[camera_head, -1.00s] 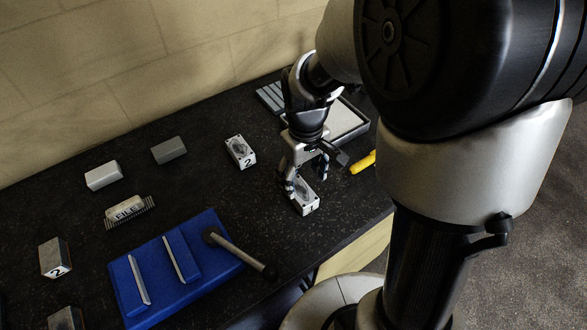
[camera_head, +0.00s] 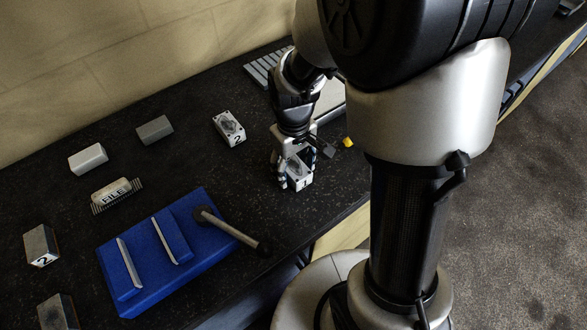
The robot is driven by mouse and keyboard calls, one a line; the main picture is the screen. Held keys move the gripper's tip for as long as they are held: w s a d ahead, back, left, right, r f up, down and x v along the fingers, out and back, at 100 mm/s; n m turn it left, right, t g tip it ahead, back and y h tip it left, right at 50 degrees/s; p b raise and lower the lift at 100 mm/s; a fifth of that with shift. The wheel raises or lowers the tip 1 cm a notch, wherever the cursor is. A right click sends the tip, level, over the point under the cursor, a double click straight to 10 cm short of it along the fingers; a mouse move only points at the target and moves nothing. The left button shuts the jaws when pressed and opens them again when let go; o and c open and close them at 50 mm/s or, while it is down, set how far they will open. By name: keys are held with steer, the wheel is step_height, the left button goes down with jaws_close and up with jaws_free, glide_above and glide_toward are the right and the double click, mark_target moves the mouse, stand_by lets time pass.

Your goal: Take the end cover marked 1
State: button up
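The end cover marked 1 (camera_head: 301,183) is a pale block with a dark oval on its top and a black "1" on its front face. It rests on the dark bench top near the front edge. My gripper (camera_head: 298,172) points down over it, with its fingers apart, one on each side of the cover. Whether the fingers touch it cannot be told. The gripper hides part of the cover's top and back. A similar end cover marked 2 (camera_head: 229,128) lies behind and to the left, clear of the gripper.
A blue vise-like fixture (camera_head: 150,287) with a lever handle (camera_head: 232,231) stands to the left. A file brush block (camera_head: 116,194), grey blocks (camera_head: 88,159) (camera_head: 155,130) and a block marked 2 (camera_head: 41,246) lie farther left. A tray (camera_head: 328,100) and yellow object (camera_head: 348,142) are at right.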

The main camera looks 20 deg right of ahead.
jaws_close()
stand_by(0.5)
steer(key=shift+r, duration=0.1)
